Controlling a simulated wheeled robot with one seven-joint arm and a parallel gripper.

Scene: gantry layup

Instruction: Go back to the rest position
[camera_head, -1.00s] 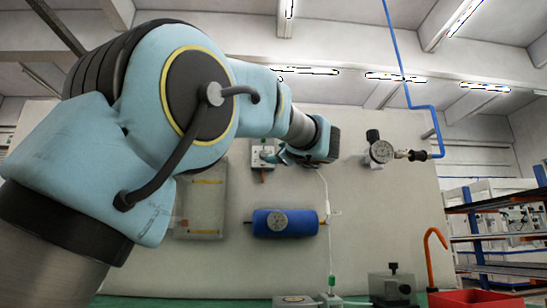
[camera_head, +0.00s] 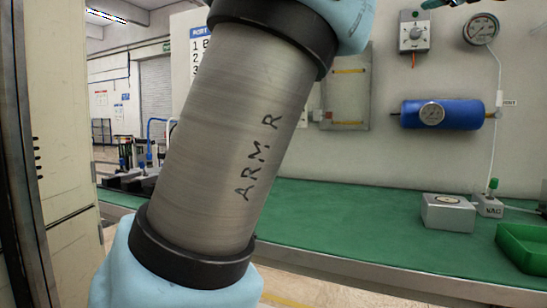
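My arm fills the left and middle of the head view, with a grey metal link marked "ARM R" between pale blue joint covers. It runs up and out of the top of the frame. A small dark and teal piece shows at the top right edge, too cut off to identify. My gripper's fingers are not visible, so I cannot see whether it holds anything.
A green-topped bench (camera_head: 370,222) runs behind my arm. On it are a grey box (camera_head: 448,214), a small VAC unit (camera_head: 488,206) and a green tray (camera_head: 524,246). A blue cylinder (camera_head: 455,114) hangs on the wall panel. A pale cabinet (camera_head: 58,130) stands close at left.

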